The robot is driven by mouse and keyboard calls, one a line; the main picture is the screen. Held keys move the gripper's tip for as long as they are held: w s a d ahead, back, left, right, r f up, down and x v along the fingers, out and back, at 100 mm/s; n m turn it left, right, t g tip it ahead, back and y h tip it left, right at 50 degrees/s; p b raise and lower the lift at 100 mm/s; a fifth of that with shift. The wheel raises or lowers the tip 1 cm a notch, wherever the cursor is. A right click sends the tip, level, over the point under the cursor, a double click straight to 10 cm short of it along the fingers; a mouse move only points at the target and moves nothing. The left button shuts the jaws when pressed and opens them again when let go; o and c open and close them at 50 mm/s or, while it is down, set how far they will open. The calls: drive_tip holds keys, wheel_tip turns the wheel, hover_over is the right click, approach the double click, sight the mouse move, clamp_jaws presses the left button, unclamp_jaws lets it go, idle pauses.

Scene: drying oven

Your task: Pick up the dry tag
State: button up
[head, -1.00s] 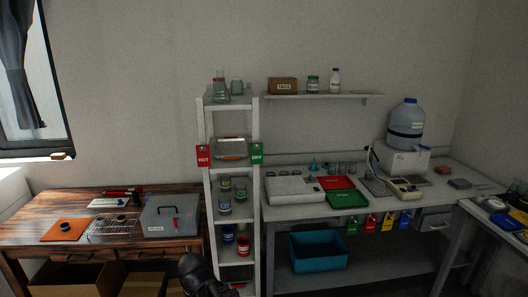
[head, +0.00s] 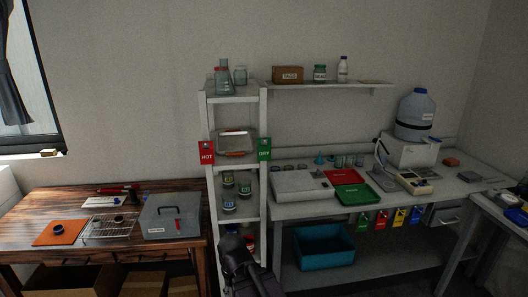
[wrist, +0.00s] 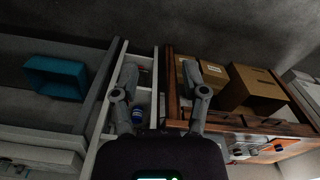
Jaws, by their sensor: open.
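The green DRY tag (head: 264,149) hangs on the right post of the white shelf rack (head: 238,99), at the level of an upper shelf. The red HOT tag (head: 207,151) hangs on the left post at about the same height. My gripper (wrist: 160,72) is open and empty in the wrist view, its two grey fingers spread apart. The DRY tag is not visible in the wrist view. In the head view my dark arm shows low in front of the rack, well below the tag; the fingertips cannot be made out there.
A wooden table (head: 80,205) stands left, with a grey case (head: 172,222) near the rack. A bench with red (head: 346,177) and green (head: 357,194) trays stands right. A wall shelf (head: 330,87) holds bottles.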

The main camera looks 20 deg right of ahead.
drive_tip(key=o, duration=0.6)
drive_tip(key=shift+w, duration=0.2)
drive_tip(key=w+d+r+t+p, duration=0.3)
drive_tip(key=w+d+r+p, duration=0.1)
drive_tip(key=w, duration=0.5)
drive_tip(key=w+d+r+m+t+p, duration=0.1)
drive_tip(key=w+d+r+t+p, duration=0.3)
drive_tip(key=w+d+r, duration=0.3)
drive_tip(key=shift+w+r+m+h+p, duration=0.35)
drive_tip(key=shift+w+r+p, duration=0.4)
drive_tip(key=shift+w+r, duration=0.3)
drive_tip(key=m+t+h+p, duration=0.2)
drive_tip(key=t+h+p, duration=0.1)
drive_tip(key=t+p, duration=0.35)
approach(265, 150)
drive_tip(key=s+r, duration=0.1)
drive_tip(key=s, duration=0.2)
drive_tip(key=shift+w+a+n, duration=0.1)
drive_tip(key=shift+a+n, duration=0.15)
drive_tip(key=shift+a, duration=0.25)
drive_tip(key=shift+w, duration=0.1)
drive_tip(key=shift+b+x, duration=1.25)
drive_tip(key=shift+x, duration=2.9)
drive_tip(key=shift+f, duration=0.1)
